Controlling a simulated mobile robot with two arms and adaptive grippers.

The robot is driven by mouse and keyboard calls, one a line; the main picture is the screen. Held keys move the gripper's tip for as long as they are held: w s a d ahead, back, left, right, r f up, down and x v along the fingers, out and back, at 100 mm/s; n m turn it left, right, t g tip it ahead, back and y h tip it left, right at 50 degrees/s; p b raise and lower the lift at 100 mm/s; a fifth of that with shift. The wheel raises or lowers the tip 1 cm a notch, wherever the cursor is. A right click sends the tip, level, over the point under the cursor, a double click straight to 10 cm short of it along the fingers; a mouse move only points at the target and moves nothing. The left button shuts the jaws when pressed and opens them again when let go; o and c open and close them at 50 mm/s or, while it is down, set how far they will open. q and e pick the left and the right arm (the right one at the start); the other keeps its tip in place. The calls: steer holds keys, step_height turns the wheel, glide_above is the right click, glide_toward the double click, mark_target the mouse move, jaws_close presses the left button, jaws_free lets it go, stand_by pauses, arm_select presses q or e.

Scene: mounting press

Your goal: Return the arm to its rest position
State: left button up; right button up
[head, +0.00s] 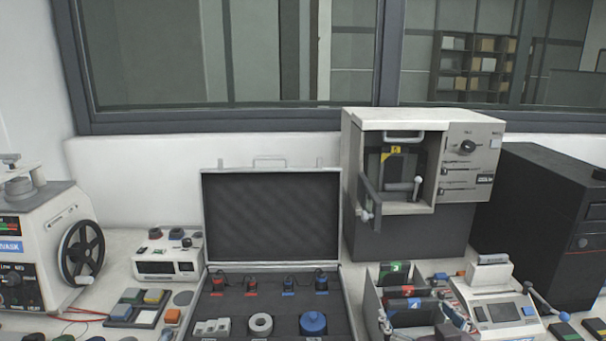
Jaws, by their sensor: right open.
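Neither of my grippers nor my arms can be made out in the head view. The mounting press (422,165), a cream box with a dark open chamber, stands on a dark base right of centre. Its dark door (370,200) hangs open at the left of the chamber, with a pale knob near its lower end. A lever with a pale ball (418,182) shows inside the chamber. A control panel (470,165) with a black round knob is on the press's right side.
An open case (272,215) with a foam lid stands in the middle. A machine with a black handwheel (82,253) is at left, beside a small white instrument (167,255). A divided tray (372,305), a small device (500,305) and a black cabinet (545,215) crowd the right.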

steer(key=s+a+f+n+g, duration=0.15)
steer(key=s+f+g, duration=0.45)
steer(key=s+f, duration=0.75)
steer(key=s+a+f+m+g, duration=0.15)
steer(key=s+f+g, duration=0.55)
steer(key=s, duration=1.2)
step_height(320, 180, down, 35)
steer(key=s+n+b, duration=0.1)
steer(key=s+b, duration=0.2)
steer(key=b, duration=0.3)
steer(key=s+d+f+b, duration=0.2)
steer(key=s+f+b, duration=0.2)
steer(key=s+f, duration=1.2)
step_height(320, 180, down, 2)
steer(key=shift+s+d+f+g+h, duration=0.15)
steer(key=shift+d+f+g+h, duration=0.15)
steer(key=shift+d+g, duration=0.1)
